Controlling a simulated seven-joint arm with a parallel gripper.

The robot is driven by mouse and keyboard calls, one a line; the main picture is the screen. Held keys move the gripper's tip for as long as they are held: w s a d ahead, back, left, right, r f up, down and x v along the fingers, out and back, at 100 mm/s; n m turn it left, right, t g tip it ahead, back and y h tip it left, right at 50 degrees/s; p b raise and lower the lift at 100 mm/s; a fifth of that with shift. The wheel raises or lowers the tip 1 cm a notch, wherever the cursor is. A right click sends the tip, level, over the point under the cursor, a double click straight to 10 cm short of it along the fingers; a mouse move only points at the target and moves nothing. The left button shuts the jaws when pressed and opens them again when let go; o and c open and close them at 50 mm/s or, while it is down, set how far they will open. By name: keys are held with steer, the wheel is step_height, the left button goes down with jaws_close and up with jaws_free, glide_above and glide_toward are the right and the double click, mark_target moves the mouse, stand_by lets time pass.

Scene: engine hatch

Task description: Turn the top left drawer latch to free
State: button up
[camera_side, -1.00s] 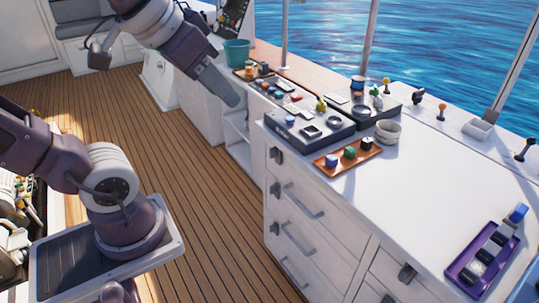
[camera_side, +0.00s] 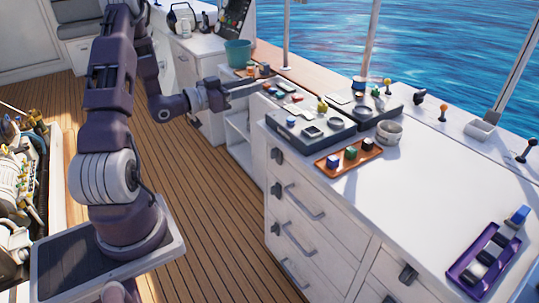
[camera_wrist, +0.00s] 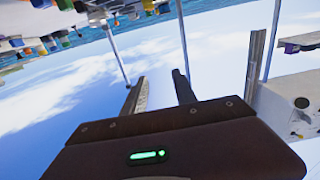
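The top left drawer latch (camera_side: 277,156) is a small dark grey piece on the left edge of the white cabinet front. It sits on the top left drawer (camera_side: 292,170), which looks shut. At this size I cannot tell how the latch is turned. My gripper (camera_side: 243,91) is up and to the left of the latch, apart from it, near the smaller counter behind. In the wrist view my two fingers (camera_wrist: 158,80) stand apart with nothing between them. No latch can be made out in the wrist view.
More latches (camera_side: 276,188) and bar handles (camera_side: 303,202) are on the drawers below. The counter holds a grey case (camera_side: 310,133), an orange tray (camera_side: 333,162), a white bowl (camera_side: 389,133) and a purple tray (camera_side: 470,276). The wooden deck (camera_side: 215,215) before the cabinet is clear.

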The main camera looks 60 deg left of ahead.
glide_toward(271, 154)
steer(key=w+r, duration=0.1)
steer(key=w, duration=0.5)
steer(key=w+f, duration=0.1)
steer(key=w, duration=0.1)
steer(key=shift+w, duration=0.75)
jaws_close()
